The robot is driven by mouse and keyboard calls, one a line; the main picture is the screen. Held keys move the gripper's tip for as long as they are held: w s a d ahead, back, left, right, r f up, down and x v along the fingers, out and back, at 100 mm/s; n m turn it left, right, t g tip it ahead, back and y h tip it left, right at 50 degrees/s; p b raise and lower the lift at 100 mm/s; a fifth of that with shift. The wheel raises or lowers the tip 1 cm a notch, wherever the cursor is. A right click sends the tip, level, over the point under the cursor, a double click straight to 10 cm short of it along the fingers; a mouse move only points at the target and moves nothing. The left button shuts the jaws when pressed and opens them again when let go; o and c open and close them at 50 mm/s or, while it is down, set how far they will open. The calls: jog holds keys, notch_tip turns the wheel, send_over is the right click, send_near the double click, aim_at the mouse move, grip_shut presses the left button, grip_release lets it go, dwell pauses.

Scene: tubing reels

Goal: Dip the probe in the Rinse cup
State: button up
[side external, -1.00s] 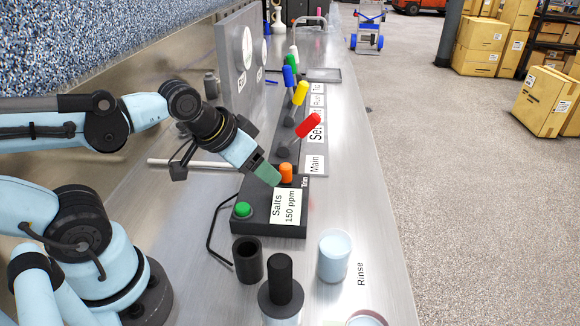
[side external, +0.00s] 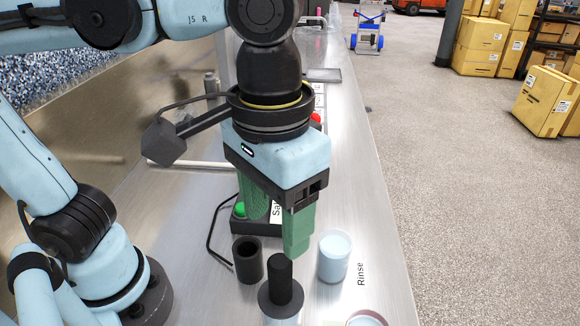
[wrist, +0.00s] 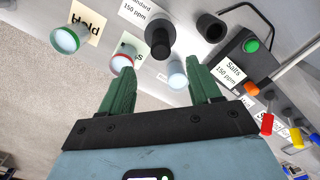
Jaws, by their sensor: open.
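The probe, which I take to be the black upright handle with a wide round collar (side external: 280,280), stands at the front of the bench. It also shows in the wrist view (wrist: 158,38), ahead of the gap between my fingers. My gripper (side external: 276,236) has its green fingers apart and points down, just above and behind the probe in the side view; nothing shows between the fingers (wrist: 161,76). The light blue Rinse cup (side external: 335,262) stands upright to the right of the probe, beside its printed label. It shows in the wrist view (wrist: 177,76), partly covered by a finger.
A black open holder (side external: 248,262) stands left of the probe. The Salts meter (wrist: 236,62), with a green button, is behind, mostly hidden by my gripper in the side view. A green-ringed cup (wrist: 66,40) and a red-ringed cup (wrist: 122,64) stand nearby.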

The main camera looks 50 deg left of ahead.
aim_at(278, 278)
notch_tip(278, 278, down, 12)
jog(key=shift+r, duration=0.15)
dwell(0.5)
grip_shut()
jog(key=shift+r, duration=5.1)
jog(key=w+a+f, duration=0.1)
jog(key=w+a, duration=0.1)
jog(key=w, duration=1.2)
notch_tip(278, 278, down, 9)
jog(key=shift+s+a, duration=0.15)
jog(key=shift+a, duration=0.05)
